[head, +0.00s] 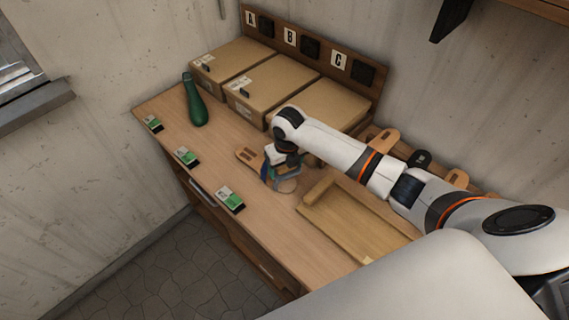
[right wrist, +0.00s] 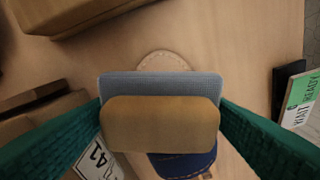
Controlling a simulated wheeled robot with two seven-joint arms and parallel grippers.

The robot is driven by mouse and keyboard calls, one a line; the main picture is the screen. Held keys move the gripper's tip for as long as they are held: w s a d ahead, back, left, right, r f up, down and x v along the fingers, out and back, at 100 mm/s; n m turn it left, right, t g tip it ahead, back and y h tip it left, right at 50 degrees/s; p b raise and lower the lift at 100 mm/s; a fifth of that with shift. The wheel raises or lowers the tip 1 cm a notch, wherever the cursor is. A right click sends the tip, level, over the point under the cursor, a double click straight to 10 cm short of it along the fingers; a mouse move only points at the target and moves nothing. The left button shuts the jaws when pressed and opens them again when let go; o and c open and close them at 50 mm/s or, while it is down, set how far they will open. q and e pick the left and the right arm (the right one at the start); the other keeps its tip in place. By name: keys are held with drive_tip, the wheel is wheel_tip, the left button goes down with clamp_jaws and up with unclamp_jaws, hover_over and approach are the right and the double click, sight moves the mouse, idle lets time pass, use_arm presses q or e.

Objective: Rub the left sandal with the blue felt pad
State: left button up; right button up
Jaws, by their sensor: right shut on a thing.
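My right gripper (head: 275,172) is low over the front of the bench. In the right wrist view its green fingers (right wrist: 160,115) are shut on a tan block with a grey-blue felt layer, the felt pad (right wrist: 160,126). Under it lies a sandal (head: 247,155) with a tan sole. In the right wrist view the sandal's pale stitched end (right wrist: 163,60) and dark blue strap (right wrist: 185,164) show on either side of the pad. The pad hides its middle. I cannot tell whether pad and sandal touch. My left gripper is out of view.
Cardboard boxes (head: 270,86) stand at the back under letters A, B, C. A green bottle (head: 194,100) stands at left. Several green-and-white cards (head: 229,199) line the front edge. A shallow wooden tray (head: 362,226) lies right of the sandal. A "41" tag (right wrist: 97,160) lies beside the sandal.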

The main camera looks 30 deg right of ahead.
drive_tip(key=shift+s+d+f, duration=0.2)
drive_tip(key=shift+s+f, duration=0.1)
drive_tip(key=shift+s, duration=0.35)
drive_tip(key=shift+w+a+r, duration=0.2)
drive_tip(key=shift+w+r, duration=0.1)
drive_tip(key=shift+w, duration=0.3)
drive_tip(key=shift+w+a+r, duration=0.15)
drive_tip(key=shift+w, duration=0.35)
drive_tip(key=shift+s, duration=0.1)
drive_tip(key=shift+r, duration=3.55)
